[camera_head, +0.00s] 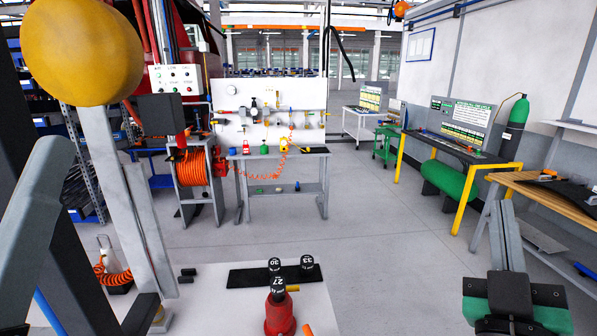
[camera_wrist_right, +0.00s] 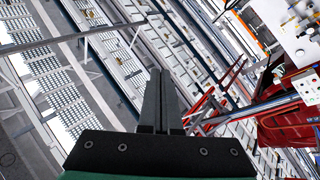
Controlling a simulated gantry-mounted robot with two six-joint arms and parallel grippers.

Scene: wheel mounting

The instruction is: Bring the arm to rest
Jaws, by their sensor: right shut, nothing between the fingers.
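My right gripper (camera_head: 506,225) is at the lower right of the head view, pointing up with its fingers together and nothing between them. In the right wrist view its dark fingers (camera_wrist_right: 160,100) are side by side against the roof structure. They touch no object. My left gripper does not show; only grey arm parts stand at the left of the head view.
A white table (camera_head: 210,300) stands at bottom centre. On it are a black mat (camera_head: 248,278), black sockets marked 30 (camera_head: 274,265) and 33 (camera_head: 307,264), and a red tool (camera_head: 279,318) beneath a socket marked 27 (camera_head: 278,285). Open floor (camera_head: 400,250) lies right of it. A wooden bench (camera_head: 545,190) is farther right.

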